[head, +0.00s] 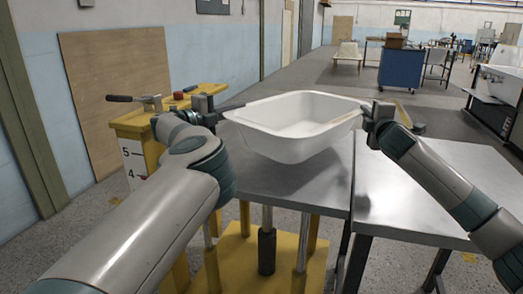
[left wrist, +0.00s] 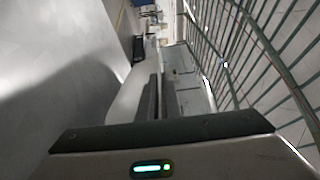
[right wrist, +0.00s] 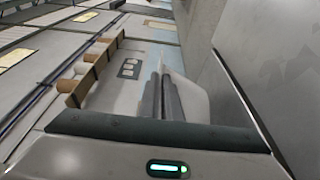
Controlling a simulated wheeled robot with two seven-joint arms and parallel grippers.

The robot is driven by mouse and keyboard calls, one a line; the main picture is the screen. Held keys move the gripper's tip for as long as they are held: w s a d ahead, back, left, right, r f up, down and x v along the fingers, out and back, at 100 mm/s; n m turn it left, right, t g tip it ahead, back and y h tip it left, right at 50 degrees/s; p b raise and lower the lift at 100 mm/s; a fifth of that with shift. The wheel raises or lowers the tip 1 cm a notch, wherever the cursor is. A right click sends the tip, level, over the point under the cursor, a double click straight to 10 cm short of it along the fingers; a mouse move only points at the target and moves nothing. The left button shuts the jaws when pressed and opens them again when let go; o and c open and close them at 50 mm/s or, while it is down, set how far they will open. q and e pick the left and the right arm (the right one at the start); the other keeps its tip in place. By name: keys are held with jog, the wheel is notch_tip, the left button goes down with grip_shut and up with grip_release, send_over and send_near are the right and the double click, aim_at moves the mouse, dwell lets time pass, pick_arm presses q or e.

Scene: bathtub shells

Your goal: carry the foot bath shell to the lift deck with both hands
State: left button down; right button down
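The white foot bath shell (head: 300,133) is an open tub, roughly level, over the grey lift deck (head: 335,185). I cannot tell whether its underside touches the deck. My left gripper (head: 231,107) is shut on its left rim and my right gripper (head: 367,108) is shut on its right rim. In the left wrist view, the shell wall (left wrist: 128,98) lies beside the dark fingers (left wrist: 153,98). In the right wrist view, the shell wall (right wrist: 193,100) lies beside the fingers (right wrist: 161,96). The fingers partly hide the gripped rim.
A yellow stand (head: 137,125) with a numbered scale and a lever is left of the deck. A grey table (head: 415,190) adjoins the deck on the right. A blue cabinet (head: 400,68) and benches stand far behind. Open floor lies beyond the shell.

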pick_arm(q)
jog(key=shift+d+r, duration=0.15)
pick_arm(e)
jog(key=shift+a+r, duration=0.1)
jog(key=shift+a, duration=0.35)
pick_arm(q)
jog(key=shift+r, duration=0.15)
pick_arm(e)
jog(key=shift+r, duration=0.15)
